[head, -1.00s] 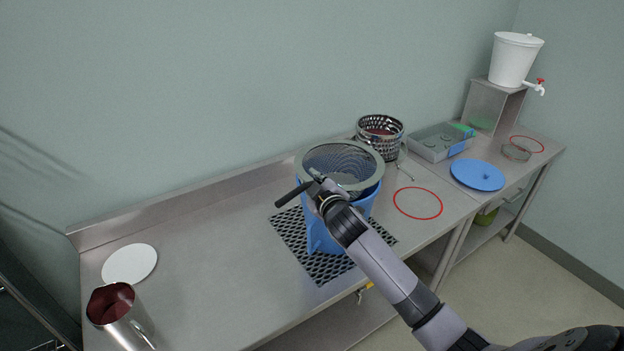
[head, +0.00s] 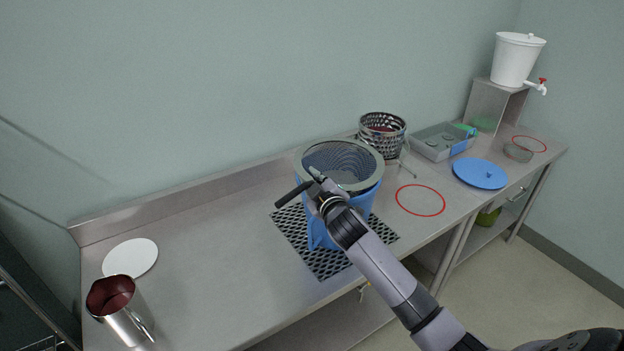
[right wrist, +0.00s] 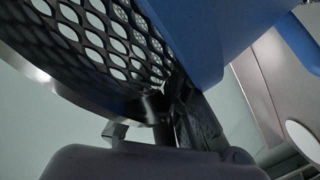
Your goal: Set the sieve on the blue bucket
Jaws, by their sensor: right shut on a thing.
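The sieve (head: 340,162), a round grey mesh bowl with a wide rim and a dark handle (head: 293,195), lies over the mouth of the blue bucket (head: 364,203). Its rim looks roughly level in the head view; I cannot tell whether it bears fully on the bucket. The bucket stands upright on a black perforated mat. My right gripper (head: 316,184) is shut on the sieve at its near side, by the handle. In the right wrist view the sieve's mesh (right wrist: 95,35) and the blue bucket wall (right wrist: 215,35) are close to the fingers. My left gripper is out of view.
The perforated mat (head: 322,264) lies on the steel table. Behind stand a perforated steel basket (head: 382,142) and a grey tray (head: 437,150). A blue lid (head: 480,173) lies at right, a white disc (head: 130,257) and steel jug (head: 118,312) at left. The table's left middle is clear.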

